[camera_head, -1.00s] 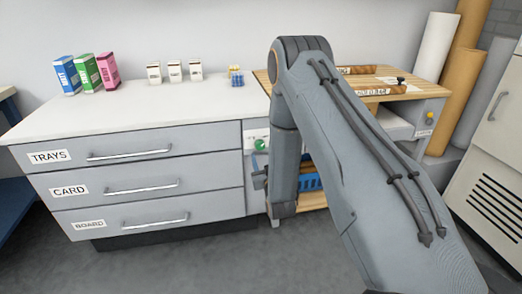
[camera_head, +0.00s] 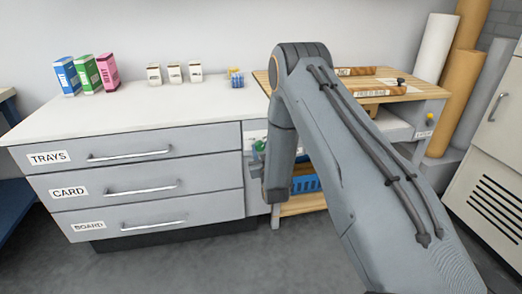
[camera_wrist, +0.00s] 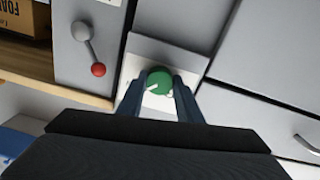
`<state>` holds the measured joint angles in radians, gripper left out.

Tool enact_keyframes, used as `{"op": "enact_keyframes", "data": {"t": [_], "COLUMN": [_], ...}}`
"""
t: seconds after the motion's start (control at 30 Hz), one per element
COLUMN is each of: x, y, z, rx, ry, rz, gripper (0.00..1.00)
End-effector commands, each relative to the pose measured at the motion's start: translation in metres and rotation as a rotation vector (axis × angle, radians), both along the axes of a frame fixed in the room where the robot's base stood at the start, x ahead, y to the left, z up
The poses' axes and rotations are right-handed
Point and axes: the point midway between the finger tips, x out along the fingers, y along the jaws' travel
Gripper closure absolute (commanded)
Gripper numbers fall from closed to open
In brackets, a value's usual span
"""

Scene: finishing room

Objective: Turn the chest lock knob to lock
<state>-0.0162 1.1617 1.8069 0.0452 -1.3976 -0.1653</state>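The chest lock knob is a green round knob (camera_wrist: 159,80) with a pale mark on its lower-left face, on a white square plate (camera_wrist: 165,57) in the wrist view. In the head view the knob (camera_head: 260,145) shows on the chest's right end, partly covered by my gripper (camera_head: 256,160). My gripper (camera_wrist: 160,84) has its two dark fingers apart, one on each side of the knob, with the tips close to its sides. I cannot tell whether they touch it. The finger bases sit behind the dark gripper body.
A grey lever with a red ball end (camera_wrist: 98,69) is left of the knob in the wrist view. Drawers labelled TRAYS, CARD and BOARD (camera_head: 120,190) have bar handles. A wooden-topped bench (camera_head: 430,92) with a blue basket (camera_head: 306,184) stands right of the chest.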

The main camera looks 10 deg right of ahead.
Motion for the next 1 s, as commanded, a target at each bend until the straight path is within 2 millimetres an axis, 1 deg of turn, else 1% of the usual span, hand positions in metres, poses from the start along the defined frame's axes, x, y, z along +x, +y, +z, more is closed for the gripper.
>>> {"op": "enact_keyframes", "data": {"t": [0.03, 0.07, 0.27, 0.47, 0.67, 1.0], "x": [0.0000, 0.0000, -0.0001, -0.0001, 0.0000, 0.0002], "y": [0.0000, 0.0000, 0.0000, 0.0000, 0.0000, 0.0004], "z": [0.0001, 0.0001, 0.0002, 0.0002, 0.0002, 0.0005], "rx": [0.000, 0.000, -0.012, -0.082, -0.225, -0.545], "ry": [0.000, 0.000, -0.001, -0.001, -0.001, -0.003], "rz": [0.000, 0.000, 0.000, 0.000, 0.000, 0.000], "gripper": [0.88, 0.90, 0.90, 0.90, 0.90, 0.90]}}
